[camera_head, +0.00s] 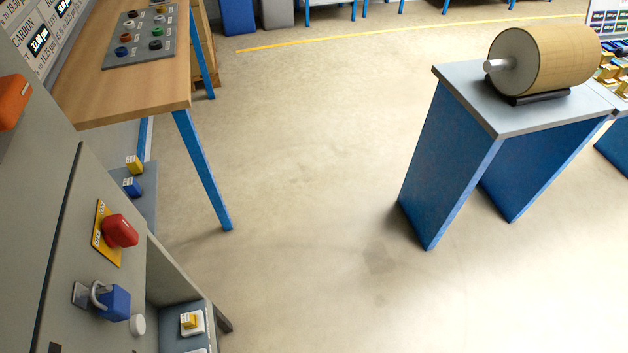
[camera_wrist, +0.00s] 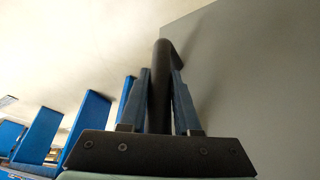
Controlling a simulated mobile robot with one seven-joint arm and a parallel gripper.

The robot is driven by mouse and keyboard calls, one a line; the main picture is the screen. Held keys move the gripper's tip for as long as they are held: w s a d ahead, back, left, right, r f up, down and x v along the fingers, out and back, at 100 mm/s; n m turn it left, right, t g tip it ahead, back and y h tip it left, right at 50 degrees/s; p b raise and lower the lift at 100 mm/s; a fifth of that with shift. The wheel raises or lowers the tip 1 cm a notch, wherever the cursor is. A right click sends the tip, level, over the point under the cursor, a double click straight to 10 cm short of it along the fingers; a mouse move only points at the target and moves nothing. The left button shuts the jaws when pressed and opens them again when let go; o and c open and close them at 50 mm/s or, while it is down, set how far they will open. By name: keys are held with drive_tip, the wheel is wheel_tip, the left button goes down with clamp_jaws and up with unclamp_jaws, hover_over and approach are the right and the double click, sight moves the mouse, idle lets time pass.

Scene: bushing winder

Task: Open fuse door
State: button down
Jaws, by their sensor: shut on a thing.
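In the wrist view, a black bar handle (camera_wrist: 162,56) curves at its top toward a large flat grey panel (camera_wrist: 255,70) on the right. My gripper (camera_wrist: 161,80) is shut on this handle, with one finger on each side of it. The panel looks like a door, but I cannot tell its far edge or hinge. In the head view, a grey cabinet (camera_head: 60,270) stands at the lower left. It bears a red rotary knob (camera_head: 120,231) on a yellow plate and a blue padlock (camera_head: 115,302). My gripper and the handle are not visible there.
An open bay (camera_head: 170,275) beside the cabinet front holds a small yellow-and-white part (camera_head: 190,320). A wooden bench (camera_head: 120,95) with blue legs stands at the upper left. A blue-legged stand (camera_head: 470,85) carries a large roll (camera_head: 550,60) at the right. The floor (camera_head: 300,200) between is clear.

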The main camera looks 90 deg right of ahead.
drive_tip(key=c, duration=0.6)
unclamp_jaws()
drive_tip(key=shift+r, duration=0.1)
drive_tip(key=p+v, duration=0.1)
drive_tip(key=v, duration=1.1)
drive_tip(key=shift+a+r, duration=0.1)
drive_tip(key=shift+r, duration=0.3)
drive_tip(key=shift+p, duration=0.3)
